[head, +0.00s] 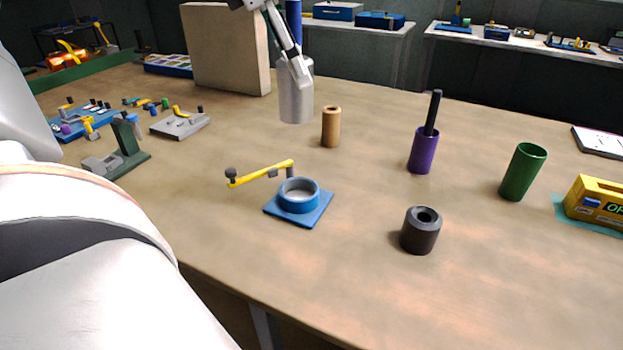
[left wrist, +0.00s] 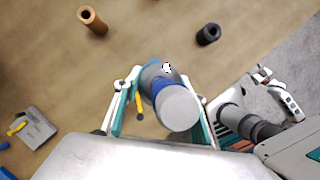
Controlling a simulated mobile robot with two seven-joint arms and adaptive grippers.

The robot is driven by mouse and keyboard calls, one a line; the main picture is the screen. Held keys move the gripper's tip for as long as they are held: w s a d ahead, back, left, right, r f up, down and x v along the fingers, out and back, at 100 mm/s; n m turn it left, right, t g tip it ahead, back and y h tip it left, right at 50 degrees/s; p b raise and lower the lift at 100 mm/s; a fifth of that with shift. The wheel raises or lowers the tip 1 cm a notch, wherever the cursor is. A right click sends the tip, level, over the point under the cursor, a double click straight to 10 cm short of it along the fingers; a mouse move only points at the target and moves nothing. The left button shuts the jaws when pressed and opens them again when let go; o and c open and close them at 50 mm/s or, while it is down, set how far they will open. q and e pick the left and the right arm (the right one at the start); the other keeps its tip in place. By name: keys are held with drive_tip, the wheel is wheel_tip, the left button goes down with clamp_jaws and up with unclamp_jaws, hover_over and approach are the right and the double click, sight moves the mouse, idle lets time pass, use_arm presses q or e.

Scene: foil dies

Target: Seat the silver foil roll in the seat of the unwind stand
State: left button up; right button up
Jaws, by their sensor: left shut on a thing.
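The silver foil roll (head: 296,100) hangs upright from my left gripper (head: 299,72), with a blue section at its upper end. In the left wrist view the roll (left wrist: 179,108) lies between the two fingers of the left gripper (left wrist: 165,92), which is shut on it. The unwind stand (head: 299,195) is a blue square base with a round ring seat and a yellow arm ending in a dark knob. The seat is empty. The roll is above and behind the stand, clear of it. My right gripper (left wrist: 276,90) shows at the right of the left wrist view, its fingers apart.
A tan roll (head: 331,127) stands behind the stand, and a black roll (head: 420,230) stands to its front right. A purple cup (head: 423,150) with a dark rod and a green cup (head: 523,172) stand further right. A beige panel (head: 228,50) rises at the back left.

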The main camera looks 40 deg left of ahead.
sight(294, 95)
use_arm(q)
wheel_tip(294, 95, down, 5)
drive_tip(key=shift+s+f+b, duration=0.1)
drive_tip(key=shift+s+b, duration=0.05)
drive_tip(key=shift+b, duration=0.15)
wheel_tip(294, 95, down, 14)
drive_tip(key=shift+f+b, duration=0.25)
drive_tip(key=shift+b, duration=0.15)
use_arm(e)
drive_tip(key=shift+a, duration=0.2)
use_arm(q)
drive_tip(key=o, duration=1.1)
drive_tip(key=shift+f, duration=0.15)
drive_tip(key=shift+o, duration=0.8)
use_arm(e)
drive_tip(key=shift+s+a+f, duration=0.1)
